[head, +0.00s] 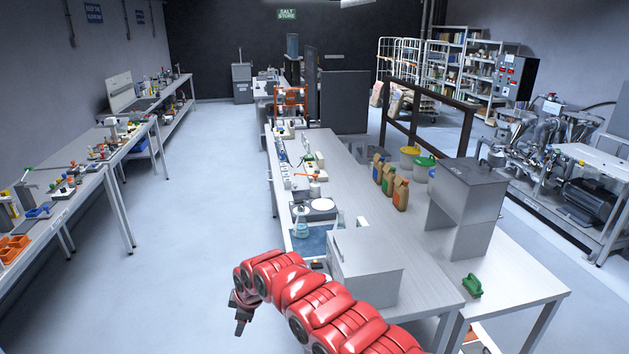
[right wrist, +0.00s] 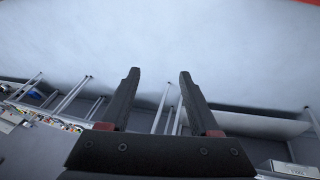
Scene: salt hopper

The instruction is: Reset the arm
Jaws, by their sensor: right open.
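My right arm, red and segmented, comes in from the bottom right of the head view and reaches left past the front of the central bench. My right gripper (head: 241,328) hangs at its end, pointing down over the open floor left of the bench. In the right wrist view the right gripper (right wrist: 157,75) shows two dark fingers spread apart with nothing between them. Beyond them is pale floor. My left gripper is in neither view.
The central bench (head: 345,165) carries a grey box (head: 365,265), a flask (head: 301,222), a balance (head: 320,207), several bottles (head: 400,192), a grey hopper-like housing (head: 467,190) and a green-handled item (head: 472,285). Another bench (head: 85,190) runs along the left wall. The aisle floor (head: 190,220) between them is clear.

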